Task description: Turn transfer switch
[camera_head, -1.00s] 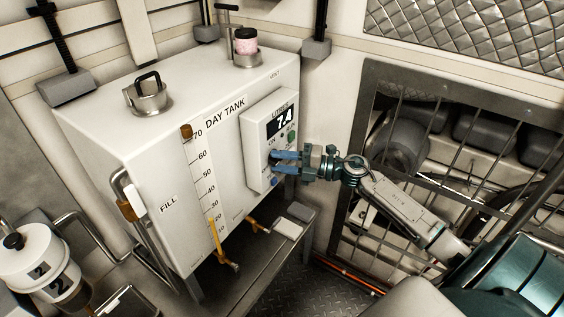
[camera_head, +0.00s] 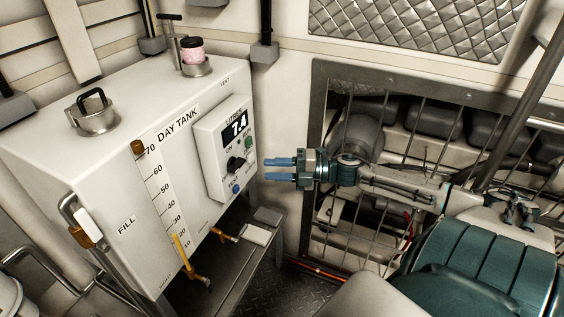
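The control box (camera_head: 224,147) is a white panel on the right side of the day tank, with a display (camera_head: 235,125) reading 7.4. Below the display is a black rotary switch knob (camera_head: 236,163), now in full view. A green button (camera_head: 249,143) sits to its right and a blue button (camera_head: 236,188) below it. My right gripper (camera_head: 268,168) is just right of the box, its blue fingers pointing left at about knob height. A gap shows between the two fingers, with nothing in them. The fingertips look apart from the knob. My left gripper is not in view.
The white day tank (camera_head: 85,165) stands on a metal bench (camera_head: 232,265), with a level scale and yellow-handled valves (camera_head: 223,236) at its front. A barred grille (camera_head: 320,130) is behind my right arm. Open space lies between the box and the grille.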

